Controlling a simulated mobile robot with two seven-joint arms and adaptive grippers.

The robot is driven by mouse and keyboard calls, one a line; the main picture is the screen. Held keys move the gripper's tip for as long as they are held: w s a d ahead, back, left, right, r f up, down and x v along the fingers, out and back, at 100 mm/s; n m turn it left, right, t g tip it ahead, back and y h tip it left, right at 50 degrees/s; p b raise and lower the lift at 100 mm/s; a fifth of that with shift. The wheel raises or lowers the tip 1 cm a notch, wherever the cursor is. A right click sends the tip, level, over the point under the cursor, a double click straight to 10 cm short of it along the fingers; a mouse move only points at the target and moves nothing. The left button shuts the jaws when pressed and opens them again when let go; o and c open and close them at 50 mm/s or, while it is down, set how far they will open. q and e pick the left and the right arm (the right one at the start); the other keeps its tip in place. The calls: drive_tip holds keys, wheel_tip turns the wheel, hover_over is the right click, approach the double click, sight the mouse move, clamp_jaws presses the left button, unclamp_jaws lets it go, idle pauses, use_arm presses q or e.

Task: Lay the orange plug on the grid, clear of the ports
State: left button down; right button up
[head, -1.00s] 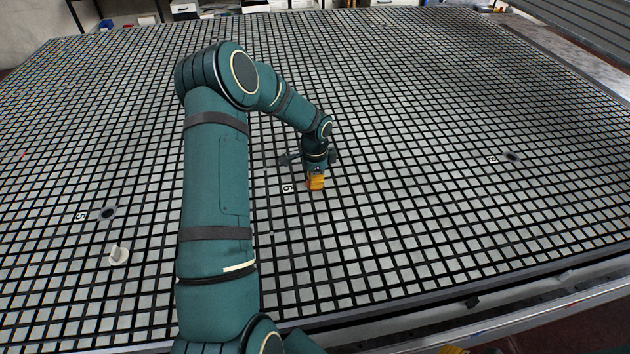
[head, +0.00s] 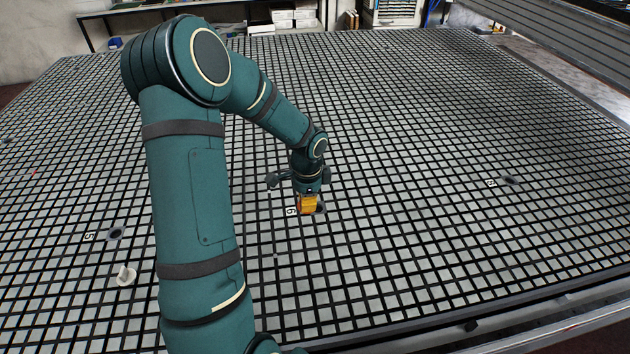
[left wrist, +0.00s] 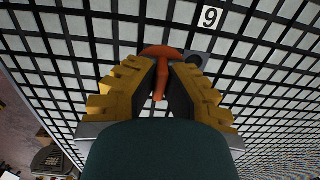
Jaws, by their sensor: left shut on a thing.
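My left gripper (head: 308,208), with yellow finger pads, points down at the grid table (head: 420,240) near its middle. In the left wrist view, its fingers (left wrist: 162,75) are shut on the orange plug (left wrist: 160,51). The plug's rounded head shows beyond the fingertips and its stem between them. A dark port (left wrist: 196,59) lies just right of the plug there, by a white number label (left wrist: 209,17). In the head view this port (head: 322,207) is right of the gripper, partly hidden. I cannot tell whether the plug touches the grid. My right gripper is not in view.
A white plug (head: 126,275) sits on the grid at the left, near another dark port (head: 115,233). A further port (head: 510,181) is at the right. The grid between the middle and right ports is clear.

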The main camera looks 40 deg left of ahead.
use_arm(q)
drive_tip(key=p, duration=0.2)
hover_over(299, 258)
drive_tip(key=shift+a+r, duration=0.1)
drive_tip(key=shift+r, duration=0.1)
wheel_tip(299, 258, down, 6)
drive_tip(key=b, duration=0.6)
drive_tip(key=shift+f, duration=0.1)
drive_tip(key=shift+f+b, duration=0.65)
drive_tip(key=shift+f, duration=0.1)
drive_tip(key=shift+f+b, duration=0.65)
drive_tip(key=shift+f, duration=0.05)
drive_tip(key=c, duration=1.1)
unclamp_jaws()
